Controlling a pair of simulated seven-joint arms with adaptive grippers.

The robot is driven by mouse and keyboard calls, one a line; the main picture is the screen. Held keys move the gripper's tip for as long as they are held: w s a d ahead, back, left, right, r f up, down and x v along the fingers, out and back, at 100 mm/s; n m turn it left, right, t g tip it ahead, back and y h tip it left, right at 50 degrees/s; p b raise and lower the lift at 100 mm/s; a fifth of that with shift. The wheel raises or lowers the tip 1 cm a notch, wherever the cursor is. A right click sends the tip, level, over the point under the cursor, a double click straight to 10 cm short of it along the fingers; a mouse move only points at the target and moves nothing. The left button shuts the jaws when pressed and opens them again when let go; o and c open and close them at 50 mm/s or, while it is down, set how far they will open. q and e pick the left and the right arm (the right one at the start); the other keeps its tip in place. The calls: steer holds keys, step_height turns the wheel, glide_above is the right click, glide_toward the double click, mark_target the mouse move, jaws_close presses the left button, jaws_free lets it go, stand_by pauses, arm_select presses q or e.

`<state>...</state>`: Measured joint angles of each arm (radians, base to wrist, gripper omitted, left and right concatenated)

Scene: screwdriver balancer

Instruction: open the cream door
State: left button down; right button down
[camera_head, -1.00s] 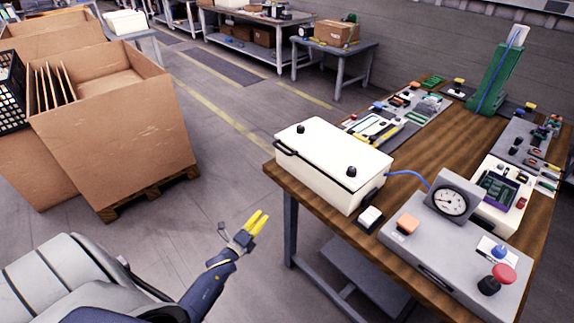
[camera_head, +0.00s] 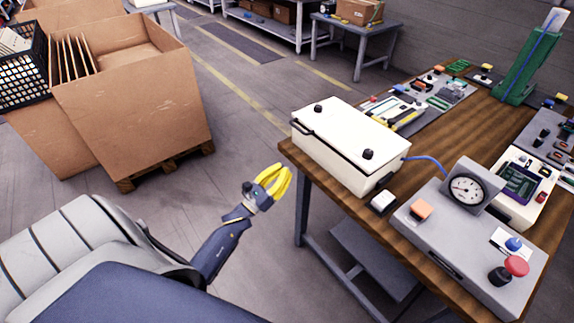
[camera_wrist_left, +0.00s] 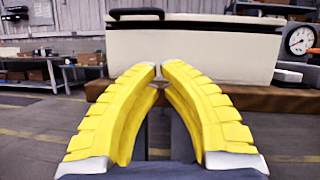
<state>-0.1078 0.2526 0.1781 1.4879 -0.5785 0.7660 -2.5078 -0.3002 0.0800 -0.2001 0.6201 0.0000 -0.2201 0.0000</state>
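The cream door seems to be the lid (camera_head: 350,132) of a cream box on the wooden bench. It lies closed, with two black knobs on top and a dark handle (camera_head: 303,127) at its front edge. My left gripper (camera_head: 284,174), with yellow fingers, hangs in the air beyond the bench edge, left of and below the box, touching nothing. In the left wrist view its fingertips (camera_wrist_left: 160,69) nearly meet, with nothing between them. The box front (camera_wrist_left: 215,55) rises beyond them, and the dark handle (camera_wrist_left: 137,14) is up and slightly left. My right gripper is not in view.
A grey gauge unit (camera_head: 450,245) with a red button stands right of the box, joined by a blue hose (camera_head: 428,160). A small white switch (camera_head: 383,202) sits by the box. Large cardboard cartons (camera_head: 130,100) stand left. Floor between cartons and bench is clear.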

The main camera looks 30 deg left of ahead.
arm_select(q)
glide_toward(312, 131)
steer(key=w+f, duration=0.4)
steer(key=r, duration=0.1)
steer(key=w+r, duration=0.1)
steer(key=shift+d+r, duration=0.2)
steer(key=shift+r, duration=0.05)
steer(key=shift+w+r, duration=0.45)
steer(key=shift+r, duration=0.25)
steer(key=shift+r, duration=0.1)
steer(key=shift+r+g, duration=0.3)
steer(key=shift+r, duration=0.3)
steer(key=shift+r, duration=0.1)
